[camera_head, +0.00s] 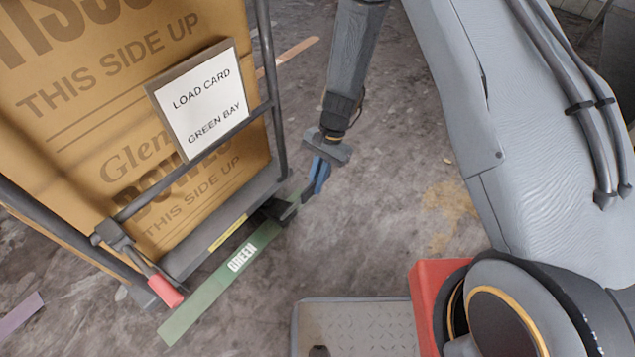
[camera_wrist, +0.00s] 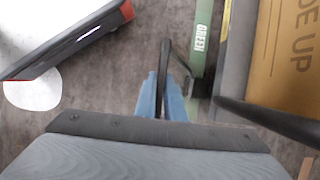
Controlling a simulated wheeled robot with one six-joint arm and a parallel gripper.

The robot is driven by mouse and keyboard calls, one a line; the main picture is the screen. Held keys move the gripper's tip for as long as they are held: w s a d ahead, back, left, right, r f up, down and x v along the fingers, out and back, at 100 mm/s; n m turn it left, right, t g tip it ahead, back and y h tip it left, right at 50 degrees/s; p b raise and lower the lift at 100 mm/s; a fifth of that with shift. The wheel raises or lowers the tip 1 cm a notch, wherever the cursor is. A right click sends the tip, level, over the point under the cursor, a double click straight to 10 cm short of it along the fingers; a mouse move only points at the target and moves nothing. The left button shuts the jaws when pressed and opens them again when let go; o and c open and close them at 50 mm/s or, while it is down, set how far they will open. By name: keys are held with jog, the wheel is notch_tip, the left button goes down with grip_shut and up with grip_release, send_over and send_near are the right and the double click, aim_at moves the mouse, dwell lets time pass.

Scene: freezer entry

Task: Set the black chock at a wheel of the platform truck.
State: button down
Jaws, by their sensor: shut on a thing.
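The platform truck (camera_head: 186,258) stands at the left with a large cardboard box on it. A dark wheel (camera_head: 273,208) shows under its near right corner, partly hidden. My gripper (camera_head: 315,182), with blue fingers, is low over the floor just right of that corner. In the wrist view my gripper (camera_wrist: 165,92) is shut on the black chock (camera_wrist: 165,57), which shows as a narrow dark shape between and beyond the fingertips. The chock is beside the truck; whether it touches the wheel or the floor I cannot tell.
A green floor strip (camera_head: 207,301) marked GREEN runs along the truck's near edge. A load card (camera_head: 203,97) on the truck reads GREEN BAY. A red-tipped lever (camera_head: 165,291) sticks out at the truck's front. Bare floor (camera_head: 385,205) lies right of my gripper.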

jog(key=shift+f, duration=0.2)
dwell(0.3)
jog(key=c, duration=1.8)
grip_release()
jog(key=shift+o, duration=0.2)
jog(key=shift+p+v, duration=0.5)
jog(key=shift+v, duration=3.4)
